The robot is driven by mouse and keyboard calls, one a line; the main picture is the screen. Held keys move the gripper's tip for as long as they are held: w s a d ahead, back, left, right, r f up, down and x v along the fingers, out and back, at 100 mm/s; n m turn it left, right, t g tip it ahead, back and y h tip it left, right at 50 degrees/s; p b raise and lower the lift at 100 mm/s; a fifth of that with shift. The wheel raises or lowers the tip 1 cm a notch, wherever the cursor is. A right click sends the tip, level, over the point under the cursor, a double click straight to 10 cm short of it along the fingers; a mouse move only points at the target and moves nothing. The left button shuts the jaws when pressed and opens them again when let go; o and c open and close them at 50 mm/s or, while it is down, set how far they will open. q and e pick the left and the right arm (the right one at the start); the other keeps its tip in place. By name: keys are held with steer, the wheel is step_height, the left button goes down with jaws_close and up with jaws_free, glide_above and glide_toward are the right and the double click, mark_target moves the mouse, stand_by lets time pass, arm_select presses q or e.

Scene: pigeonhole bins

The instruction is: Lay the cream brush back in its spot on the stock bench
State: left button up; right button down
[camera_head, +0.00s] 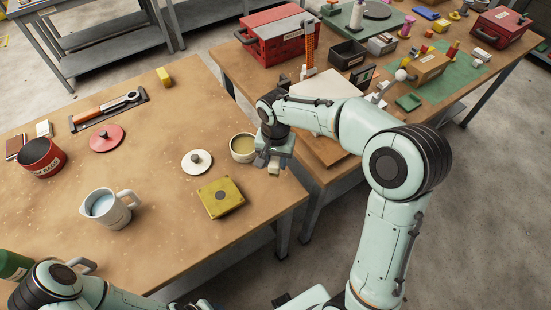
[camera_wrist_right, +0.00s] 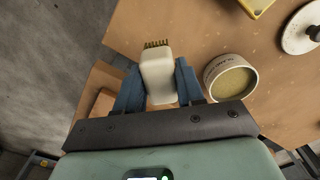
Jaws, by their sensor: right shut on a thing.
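The cream brush (camera_wrist_right: 158,72) is held between the blue fingers of my right gripper (camera_wrist_right: 158,88), its brown bristles pointing to the top of the right wrist view. In the head view, my right gripper (camera_head: 272,160) hangs over the right edge of the near wooden bench (camera_head: 150,240), and a small pale part of the brush (camera_head: 274,170) shows below it. A second wooden bench (camera_head: 232,62) stands to the right. I cannot tell from labels which is the stock bench. My left arm shows at the bottom left; its gripper is out of sight.
A cream pot (camera_head: 243,148) stands close beside my right gripper. A white lid (camera_head: 197,162), yellow box (camera_head: 220,197) and white jug (camera_head: 106,208) are on the near bench. The second bench holds a red toolbox (camera_head: 275,38) and many items. A gap separates the benches.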

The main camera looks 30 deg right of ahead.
step_height(320, 180, down, 7)
steer(key=b, duration=0.3)
steer(key=shift+s+b, duration=0.1)
steer(key=shift+b, duration=0.25)
arm_select(q)
steer(key=s+f, duration=0.3)
steer(key=f, duration=0.2)
steer(key=shift+s+f, duration=0.2)
steer(key=shift+s, duration=0.05)
arm_select(e)
steer(key=shift+f, duration=0.45)
arm_select(q)
steer(key=shift+s+f+b, duration=0.1)
steer(key=shift+f+b, duration=0.2)
steer(key=shift+b, duration=0.2)
arm_select(e)
steer(key=shift+f, duration=0.4)
steer(key=c, duration=1)
jaws_free()
steer(key=o, duration=0.5)
arm_select(q)
steer(key=shift+r, duration=0.1)
arm_select(e)
steer(key=shift+o, duration=0.2)
steer(key=shift+r, duration=0.1)
